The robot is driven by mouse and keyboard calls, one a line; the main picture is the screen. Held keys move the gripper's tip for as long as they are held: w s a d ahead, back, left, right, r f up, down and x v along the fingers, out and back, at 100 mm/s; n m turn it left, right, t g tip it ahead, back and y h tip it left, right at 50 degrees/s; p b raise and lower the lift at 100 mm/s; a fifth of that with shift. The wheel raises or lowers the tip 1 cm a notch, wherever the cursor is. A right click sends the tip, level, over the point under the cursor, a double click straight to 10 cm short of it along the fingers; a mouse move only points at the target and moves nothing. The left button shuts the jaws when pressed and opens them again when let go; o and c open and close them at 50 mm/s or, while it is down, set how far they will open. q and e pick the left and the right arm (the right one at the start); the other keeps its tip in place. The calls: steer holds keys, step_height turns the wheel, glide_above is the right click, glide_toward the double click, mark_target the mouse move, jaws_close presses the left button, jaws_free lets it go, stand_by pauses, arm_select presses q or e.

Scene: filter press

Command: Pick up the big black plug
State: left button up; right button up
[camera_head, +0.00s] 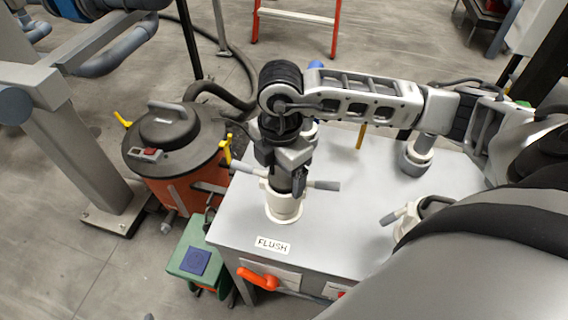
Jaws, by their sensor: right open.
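My right gripper (285,182) points down over the white coupling (284,208) behind the FLUSH label on the grey bench. Its jaws are open around or just above a dark piece at the coupling's mouth. This may be the big black plug, but the gripper hides most of it and I cannot tell whether the fingers touch it. The coupling has grey lever arms (322,185) sticking out on both sides. My left gripper is not in view.
The grey bench top (345,225) has a second coupling (415,157) at the back right and another (402,215) partly behind my arm. An orange-and-black vacuum (170,140) and a green box (193,255) stand left of the bench. An orange handle (258,279) is on its front.

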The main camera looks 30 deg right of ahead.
steer(key=c, duration=1.3)
steer(key=shift+c, duration=0.2)
steer(key=shift+r, duration=0.1)
